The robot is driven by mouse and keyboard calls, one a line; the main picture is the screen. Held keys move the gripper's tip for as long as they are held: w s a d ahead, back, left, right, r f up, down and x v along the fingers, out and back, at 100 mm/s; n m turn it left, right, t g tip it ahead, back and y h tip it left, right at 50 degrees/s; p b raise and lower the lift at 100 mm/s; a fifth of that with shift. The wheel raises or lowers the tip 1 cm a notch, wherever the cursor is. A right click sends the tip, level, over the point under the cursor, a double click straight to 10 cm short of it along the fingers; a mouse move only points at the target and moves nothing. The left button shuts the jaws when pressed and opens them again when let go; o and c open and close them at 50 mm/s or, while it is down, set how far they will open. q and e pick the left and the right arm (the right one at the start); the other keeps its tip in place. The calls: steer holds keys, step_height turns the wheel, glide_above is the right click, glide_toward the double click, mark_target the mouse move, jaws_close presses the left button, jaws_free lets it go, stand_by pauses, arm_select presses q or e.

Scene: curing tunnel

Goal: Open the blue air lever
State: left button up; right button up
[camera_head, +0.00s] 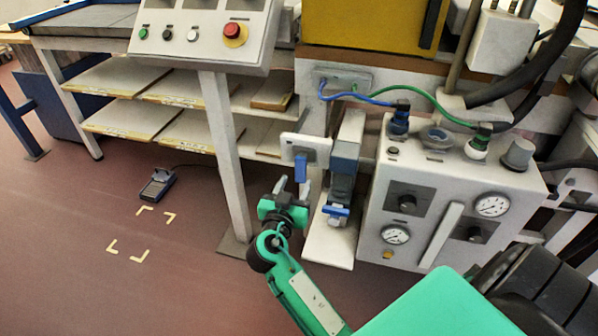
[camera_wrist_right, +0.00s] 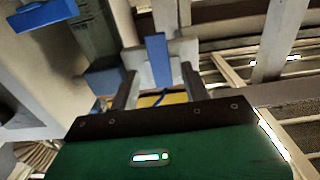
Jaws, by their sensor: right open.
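A blue lever (camera_head: 301,168) hangs straight down from a small white plate (camera_head: 305,147) left of the control box. It also shows in the right wrist view (camera_wrist_right: 157,58), lined up between my fingers. A second blue handle (camera_head: 336,210) lies crosswise on a grey valve unit (camera_head: 344,165) just to the right; a blue part at upper left of the wrist view (camera_wrist_right: 45,14) looks like it. I cannot tell which one is the air lever. My right gripper (camera_head: 292,188) is open and empty, its fingertips just below the hanging lever. Contact is not visible. My left gripper is out of view.
A white box (camera_head: 430,190) with gauges, knobs and hoses stands close on the right. A post (camera_head: 224,150) carries a control panel (camera_head: 205,30) with a red button. Shelves (camera_head: 130,105) stand behind. The floor (camera_head: 70,220) at left is mostly clear, with a handheld device (camera_head: 157,184) on it.

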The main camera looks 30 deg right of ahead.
mark_target(300, 174)
steer(key=x, duration=0.6)
jaws_close()
